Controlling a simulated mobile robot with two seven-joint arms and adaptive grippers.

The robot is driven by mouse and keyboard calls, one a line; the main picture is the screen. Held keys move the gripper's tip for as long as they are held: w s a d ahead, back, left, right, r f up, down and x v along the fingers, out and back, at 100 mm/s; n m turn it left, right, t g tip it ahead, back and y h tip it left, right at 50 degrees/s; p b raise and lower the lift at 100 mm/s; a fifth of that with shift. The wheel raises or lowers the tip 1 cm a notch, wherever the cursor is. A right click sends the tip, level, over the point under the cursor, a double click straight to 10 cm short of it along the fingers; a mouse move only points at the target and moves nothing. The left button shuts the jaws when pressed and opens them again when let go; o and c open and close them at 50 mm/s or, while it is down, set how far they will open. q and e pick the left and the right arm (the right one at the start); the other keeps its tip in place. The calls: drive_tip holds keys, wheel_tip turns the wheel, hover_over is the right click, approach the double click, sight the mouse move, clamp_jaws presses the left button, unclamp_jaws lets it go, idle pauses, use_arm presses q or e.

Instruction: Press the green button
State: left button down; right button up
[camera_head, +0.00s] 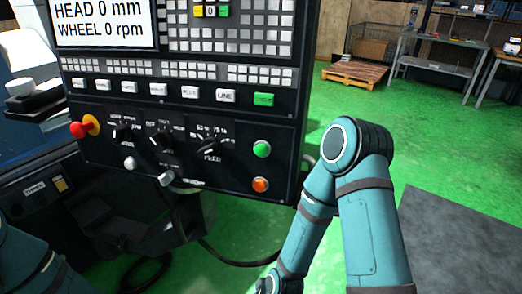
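The round green button (262,149) is on the lower right of the black control panel (225,168), above a round orange button (260,185). A green rectangular key (264,99) sits higher on the panel, at the right end of a row of white keys. My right arm stands in front and to the right of the panel, bent, with its lower link running down to the bottom edge. The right gripper is not visible. Part of my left arm shows at the bottom left corner, and its gripper is out of view. Nothing covers the green button.
A red knob on a yellow base (84,127) and several black dials (161,140) are on the panel. The screen (104,22) reads HEAD 0 mm, WHEEL 0 rpm. A wooden pallet (354,73) and a grey table (437,66) stand far back. Green floor lies open between.

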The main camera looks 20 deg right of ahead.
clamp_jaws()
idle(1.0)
